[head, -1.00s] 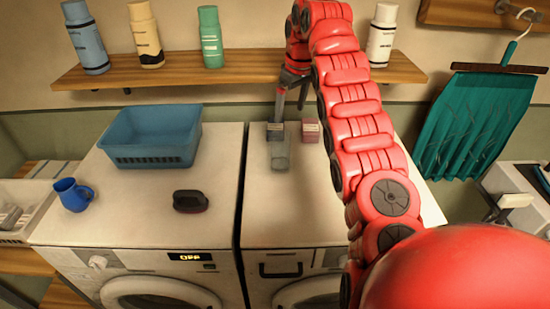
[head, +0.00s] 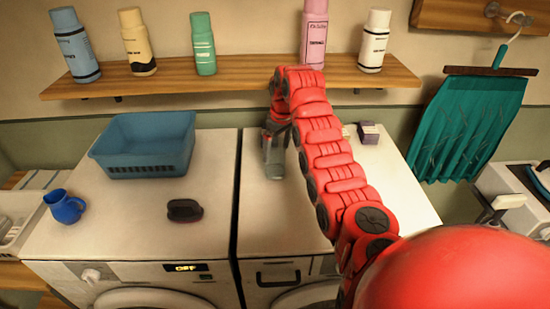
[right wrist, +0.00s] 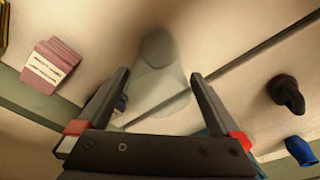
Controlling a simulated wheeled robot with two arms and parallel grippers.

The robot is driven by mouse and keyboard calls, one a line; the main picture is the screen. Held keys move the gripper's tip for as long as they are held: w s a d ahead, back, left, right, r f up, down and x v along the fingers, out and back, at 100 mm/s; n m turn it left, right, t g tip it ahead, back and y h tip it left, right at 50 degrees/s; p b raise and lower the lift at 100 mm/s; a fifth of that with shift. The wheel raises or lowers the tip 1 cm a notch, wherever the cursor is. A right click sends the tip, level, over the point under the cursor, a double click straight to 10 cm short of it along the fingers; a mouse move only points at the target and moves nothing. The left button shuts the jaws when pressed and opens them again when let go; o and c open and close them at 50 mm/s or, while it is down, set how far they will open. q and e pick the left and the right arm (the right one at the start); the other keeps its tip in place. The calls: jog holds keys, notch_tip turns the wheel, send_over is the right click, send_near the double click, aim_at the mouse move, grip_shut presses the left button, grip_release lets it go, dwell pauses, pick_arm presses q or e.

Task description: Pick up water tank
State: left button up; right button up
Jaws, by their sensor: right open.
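The water tank (head: 273,168) is a small translucent grey container on top of the right washing machine, near its back left. The right wrist view shows it as a pale see-through shape (right wrist: 160,100) between my fingers. My right gripper (right wrist: 160,76) is open, with one finger on each side of the tank; I cannot tell whether they touch it. In the head view my right gripper (head: 274,138) is small and reaches down over the tank, partly hiding it. My left gripper is not in view.
A dark-handled brush (head: 185,210), a blue basket (head: 146,150) and a blue mug (head: 65,207) stand on the left machine. A purple box (head: 369,132) is at the right machine's back. A pink box (right wrist: 52,66) shows in the wrist view. A bottle shelf (head: 190,78) hangs above.

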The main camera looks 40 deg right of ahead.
jog(key=shift+f, duration=0.1)
jog(key=f+p, duration=0.2)
jog(key=w+f+p, duration=0.1)
jog(key=f+p, duration=0.1)
jog(key=shift+w+f, duration=0.1)
jog(key=shift+f, duration=0.35)
jog(key=shift+c, duration=0.3)
jog(key=c, duration=1.2)
jog(key=shift+o, duration=0.2)
jog(key=shift+w+r, duration=0.1)
jog(key=shift+r, duration=0.05)
